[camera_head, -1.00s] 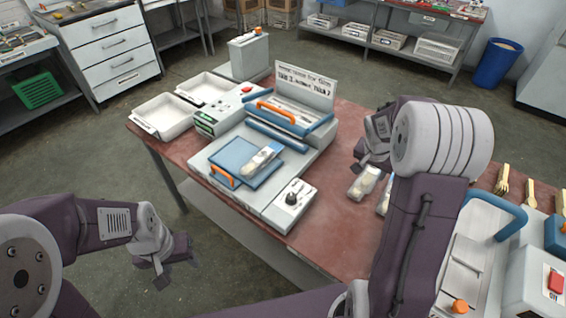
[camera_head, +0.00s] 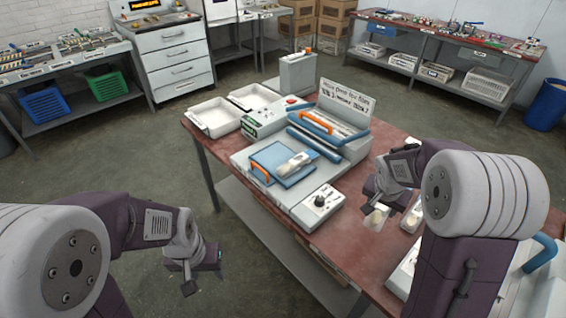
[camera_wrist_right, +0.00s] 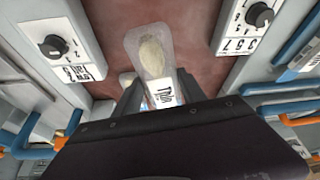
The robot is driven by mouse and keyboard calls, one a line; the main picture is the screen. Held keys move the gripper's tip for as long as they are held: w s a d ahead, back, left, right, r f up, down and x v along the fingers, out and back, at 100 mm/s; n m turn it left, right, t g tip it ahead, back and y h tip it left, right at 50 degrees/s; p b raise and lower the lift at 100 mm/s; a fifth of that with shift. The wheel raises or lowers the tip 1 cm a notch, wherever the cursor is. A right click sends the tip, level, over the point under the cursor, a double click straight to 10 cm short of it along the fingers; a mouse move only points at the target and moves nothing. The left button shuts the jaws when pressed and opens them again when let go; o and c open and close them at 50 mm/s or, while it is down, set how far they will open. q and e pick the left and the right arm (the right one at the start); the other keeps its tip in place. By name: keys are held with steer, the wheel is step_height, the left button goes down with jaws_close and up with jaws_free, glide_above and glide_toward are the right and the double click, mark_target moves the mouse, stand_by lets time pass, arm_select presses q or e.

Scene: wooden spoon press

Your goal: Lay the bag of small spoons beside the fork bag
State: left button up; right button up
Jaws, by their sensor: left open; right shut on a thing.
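My right gripper (camera_head: 378,200) is shut on a clear bag (camera_head: 377,217) over the right part of the red table top. In the right wrist view the held bag (camera_wrist_right: 152,52) shows a pale, rounded spoon-like end and a printed label between the fingers. Another bag (camera_head: 412,217) lies just right of it, partly hidden by my right arm; its contents are unclear. A further clear bag (camera_head: 294,163) lies on the blue plate of the press (camera_head: 268,170); I cannot tell what it holds. My left gripper (camera_head: 190,281) is open and empty, left of the table.
A grey box with a black knob (camera_head: 321,201) stands at the press's front right. White trays (camera_head: 214,118) sit at the table's back left. A sign board (camera_head: 345,104) stands behind the orange handle. Red table surface (camera_head: 350,243) is bare in front of the held bag.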

steer(key=s+a+f+n+y, duration=0.1)
steer(key=s+a+n, duration=0.1)
steer(key=a, duration=0.3)
steer(key=s+a+f+n+t+y, duration=0.1)
steer(key=s+a+f+n, duration=0.1)
steer(key=a+n, duration=0.3)
steer(key=shift+s+a+n+y, duration=0.2)
steer(key=shift+a+n+y, duration=0.1)
steer(key=shift+a+y, duration=0.1)
